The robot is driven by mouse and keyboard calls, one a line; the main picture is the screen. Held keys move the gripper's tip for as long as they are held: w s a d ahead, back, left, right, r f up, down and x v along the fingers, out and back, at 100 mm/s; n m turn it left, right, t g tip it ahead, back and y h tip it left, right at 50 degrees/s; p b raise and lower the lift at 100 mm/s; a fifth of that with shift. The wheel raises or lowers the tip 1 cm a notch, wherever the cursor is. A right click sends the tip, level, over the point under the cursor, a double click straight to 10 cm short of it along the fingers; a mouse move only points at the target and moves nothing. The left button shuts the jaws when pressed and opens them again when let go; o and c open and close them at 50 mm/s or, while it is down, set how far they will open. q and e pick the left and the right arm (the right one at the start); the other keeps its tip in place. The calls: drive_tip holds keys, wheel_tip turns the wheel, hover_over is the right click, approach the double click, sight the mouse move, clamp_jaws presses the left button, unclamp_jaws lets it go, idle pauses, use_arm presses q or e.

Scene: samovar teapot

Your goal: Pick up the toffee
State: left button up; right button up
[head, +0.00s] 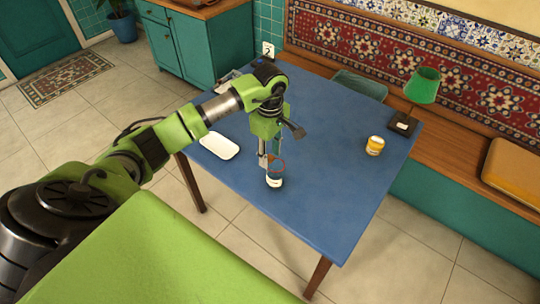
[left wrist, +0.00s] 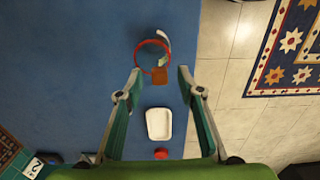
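A small orange-brown square piece (left wrist: 159,76), which looks like the toffee, shows in the left wrist view at the near edge of a red ring-shaped rim (left wrist: 150,45). In the head view a small container with a reddish rim and a pale label (head: 274,181) stands on the blue table, right under my left gripper (head: 267,160). In the left wrist view my left gripper (left wrist: 160,74) is open, with one finger on each side of the brown piece and a gap to both. I cannot tell its height above the piece. My right gripper is out of view.
A white tray (head: 219,146) lies on the blue table (head: 320,200); a red round thing (left wrist: 161,153) shows beside it in the left wrist view. A yellow can (head: 375,145) and a green lamp (head: 422,88) stand to the right. The table's front right is clear.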

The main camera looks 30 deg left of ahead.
use_arm(q)
drive_tip(key=c, duration=0.9)
drive_tip(key=shift+w+r+b, duration=0.1)
drive_tip(key=shift+r+b, duration=0.5)
drive_tip(key=s+d+r+b, duration=0.1)
drive_tip(key=s+d+r, duration=0.2)
drive_tip(key=r, duration=0.1)
drive_tip(key=s+d+r+b, duration=0.1)
drive_tip(key=s+d+r, duration=0.2)
drive_tip(key=d+r, duration=0.1)
drive_tip(key=s+d+r+b, duration=0.1)
drive_tip(key=s+d+r, duration=0.2)
drive_tip(key=shift+s+d+r, duration=0.15)
drive_tip(key=shift+d+r, duration=0.25)
